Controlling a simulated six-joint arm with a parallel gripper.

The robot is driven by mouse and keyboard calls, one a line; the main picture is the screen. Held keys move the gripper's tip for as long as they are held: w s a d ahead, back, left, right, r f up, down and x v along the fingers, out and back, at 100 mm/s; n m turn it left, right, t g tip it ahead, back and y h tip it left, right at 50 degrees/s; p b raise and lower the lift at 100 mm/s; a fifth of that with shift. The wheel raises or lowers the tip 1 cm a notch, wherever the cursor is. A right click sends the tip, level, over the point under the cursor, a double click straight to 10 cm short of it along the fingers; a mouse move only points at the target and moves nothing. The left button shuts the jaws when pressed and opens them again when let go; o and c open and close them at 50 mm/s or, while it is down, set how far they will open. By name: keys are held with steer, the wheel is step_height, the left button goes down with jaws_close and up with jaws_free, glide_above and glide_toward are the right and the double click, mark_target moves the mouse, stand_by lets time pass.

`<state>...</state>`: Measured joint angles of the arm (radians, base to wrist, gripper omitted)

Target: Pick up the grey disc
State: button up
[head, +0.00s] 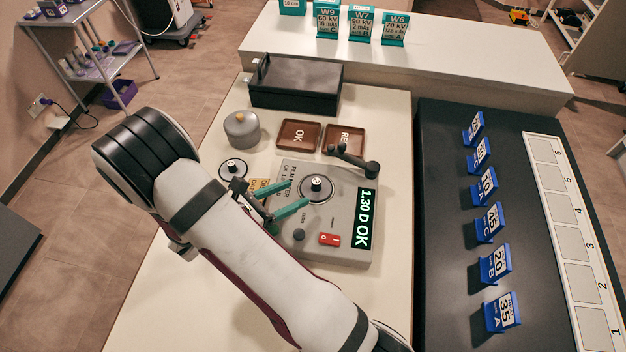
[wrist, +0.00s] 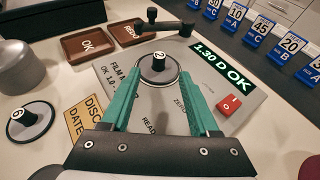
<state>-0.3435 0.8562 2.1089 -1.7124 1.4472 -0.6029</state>
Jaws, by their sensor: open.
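A grey disc (head: 322,195) with a black knob numbered 2 lies on the grey film meter (head: 345,225); it also shows in the wrist view (wrist: 150,74). My gripper (head: 299,193) has green fingers and is open and empty. In the wrist view, the fingertips (wrist: 160,72) appear on either side of this disc's knob; whether they touch the disc, I cannot tell. A second disc (wrist: 28,124), pale with a dark rim and a knob numbered 6, lies on the table at left, beside a yellow label; it also shows in the head view (head: 233,169).
The meter has a dark lever arm (head: 352,160), a red switch (head: 329,239) and a display reading 1.30 D OK. Behind are two brown trays (head: 298,135), a grey lidded pot (head: 242,129) and a black box (head: 296,84). Blue number signs (head: 490,222) stand at right.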

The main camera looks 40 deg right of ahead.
mark_target(313, 186)
steer(key=x, duration=0.7)
steer(key=shift+d+f, duration=0.1)
steer(key=shift+f, duration=0.2)
jaws_close()
